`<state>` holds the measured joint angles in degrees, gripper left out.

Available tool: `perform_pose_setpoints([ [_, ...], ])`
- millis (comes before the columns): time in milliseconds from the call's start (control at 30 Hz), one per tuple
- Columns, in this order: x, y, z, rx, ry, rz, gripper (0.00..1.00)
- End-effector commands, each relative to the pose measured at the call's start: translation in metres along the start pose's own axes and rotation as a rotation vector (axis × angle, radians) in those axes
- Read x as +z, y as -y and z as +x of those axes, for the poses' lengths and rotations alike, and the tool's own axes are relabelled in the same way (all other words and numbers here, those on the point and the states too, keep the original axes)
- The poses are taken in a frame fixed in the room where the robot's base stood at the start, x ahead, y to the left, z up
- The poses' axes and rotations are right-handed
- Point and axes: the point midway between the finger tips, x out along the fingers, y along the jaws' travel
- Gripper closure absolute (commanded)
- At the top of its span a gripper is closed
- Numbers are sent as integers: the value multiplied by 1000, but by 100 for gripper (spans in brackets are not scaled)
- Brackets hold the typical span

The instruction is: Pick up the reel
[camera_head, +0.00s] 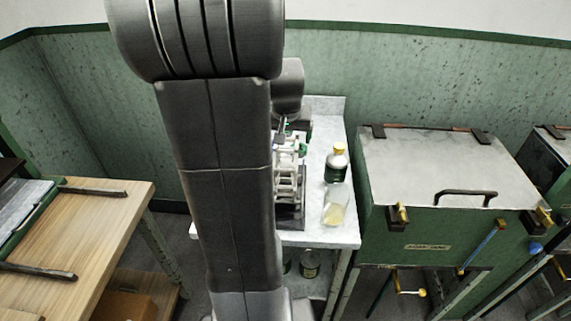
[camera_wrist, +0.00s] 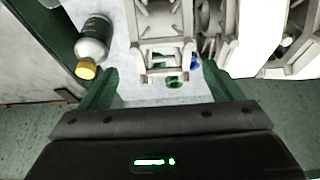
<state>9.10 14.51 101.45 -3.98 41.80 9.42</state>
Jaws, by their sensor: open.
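A pale reel (camera_wrist: 164,28) with an open frame lies on the white table top in the wrist view, with other pale reel-like frames close on its right. My gripper (camera_wrist: 160,76) is open, its two green fingers apart on either side of the reel's near end. The gap between the fingers looks empty except for that near end; I cannot tell whether either finger touches it. In the head view, the pale reel frames (camera_head: 289,170) stand on a dark base beside my arm, which hides part of them and most of my gripper.
A bottle with a yellow cap (camera_head: 336,163) and a clear jar (camera_head: 335,207) stand right of the reels on the white table (camera_head: 320,237). The bottle also shows left of my gripper (camera_wrist: 95,40). A green cabinet (camera_head: 440,230) stands right; a wooden table (camera_head: 95,220) left.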

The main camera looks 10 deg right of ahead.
Motion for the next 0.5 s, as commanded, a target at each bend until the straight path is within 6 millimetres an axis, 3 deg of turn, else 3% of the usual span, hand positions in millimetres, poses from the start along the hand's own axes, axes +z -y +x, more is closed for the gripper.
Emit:
perform_pose_setpoints([
  [233,0,1,14,0,3,-1,15],
  [500,-1,4,47,1,3,-1,15],
])
